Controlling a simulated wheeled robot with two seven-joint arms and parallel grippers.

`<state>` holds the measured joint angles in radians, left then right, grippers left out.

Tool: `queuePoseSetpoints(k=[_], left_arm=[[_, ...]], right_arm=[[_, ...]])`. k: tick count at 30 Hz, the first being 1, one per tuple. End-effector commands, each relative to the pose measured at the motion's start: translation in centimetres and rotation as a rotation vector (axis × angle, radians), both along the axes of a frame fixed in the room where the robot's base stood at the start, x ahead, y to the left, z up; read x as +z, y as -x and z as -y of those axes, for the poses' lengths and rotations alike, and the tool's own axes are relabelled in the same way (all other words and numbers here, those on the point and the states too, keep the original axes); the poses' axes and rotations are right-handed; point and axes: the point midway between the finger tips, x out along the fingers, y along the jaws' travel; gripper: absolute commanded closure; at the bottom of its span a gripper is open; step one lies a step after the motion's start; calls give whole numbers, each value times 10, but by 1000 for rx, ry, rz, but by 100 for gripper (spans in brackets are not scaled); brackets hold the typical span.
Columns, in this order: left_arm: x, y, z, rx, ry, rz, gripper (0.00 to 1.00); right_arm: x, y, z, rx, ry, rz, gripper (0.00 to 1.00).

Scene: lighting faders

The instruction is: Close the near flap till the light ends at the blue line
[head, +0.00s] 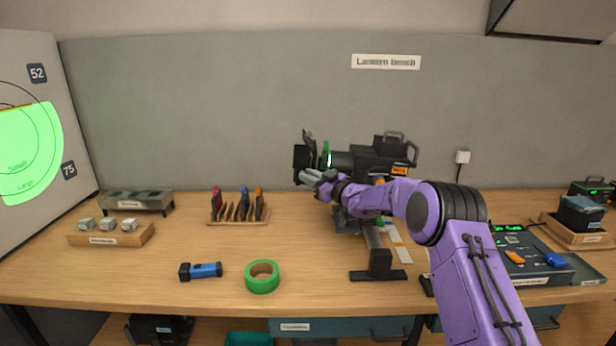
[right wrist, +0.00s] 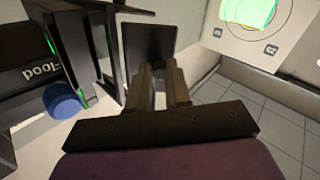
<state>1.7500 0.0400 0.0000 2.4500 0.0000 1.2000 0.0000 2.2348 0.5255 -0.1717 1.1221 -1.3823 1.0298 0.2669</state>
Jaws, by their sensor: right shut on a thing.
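The black stage lantern (head: 375,160) stands on the bench and points left, with dark flaps (head: 304,157) at its front end. My right gripper (head: 308,178) reaches the front end from the near side. In the right wrist view, its fingers (right wrist: 159,88) are shut on the edge of a dark flat flap (right wrist: 148,45). The green light patch (head: 30,150) falls on the pale screen (head: 50,75) at the left, over printed rings, with a flat, slightly sloping upper edge. It also shows in the right wrist view (right wrist: 247,10). I cannot make out a blue line. My left gripper is out of view.
A green tape roll (head: 262,277), a blue torch (head: 203,271) and a rack of coloured pieces (head: 238,206) lie on the bench left of the lantern. A control desk (head: 525,255) is at the right.

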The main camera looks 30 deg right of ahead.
Motion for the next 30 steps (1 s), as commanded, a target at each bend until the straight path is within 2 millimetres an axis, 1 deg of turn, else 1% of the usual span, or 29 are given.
queuePoseSetpoints(k=[1, 14, 15, 16, 17, 26, 29, 30], left_arm=[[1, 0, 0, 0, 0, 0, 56], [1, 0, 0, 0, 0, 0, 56], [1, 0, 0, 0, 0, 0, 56], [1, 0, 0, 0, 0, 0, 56], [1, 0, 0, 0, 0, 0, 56], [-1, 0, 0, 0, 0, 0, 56], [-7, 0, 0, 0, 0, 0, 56], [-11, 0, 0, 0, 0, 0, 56]], right_arm=[[3, 0, 1, 4, 0, 5, 100], [4, 0, 0, 12, -1, 9, 100], [4, 0, 0, 12, 0, 9, 69], [4, 0, 0, 12, 0, 9, 59], [3, 0, 0, 12, 0, 9, 56], [1, 2, 1, 11, 1, 5, 56], [-1, 14, 4, 10, 0, 5, 56], [-2, 21, 6, 10, -1, 6, 56]])
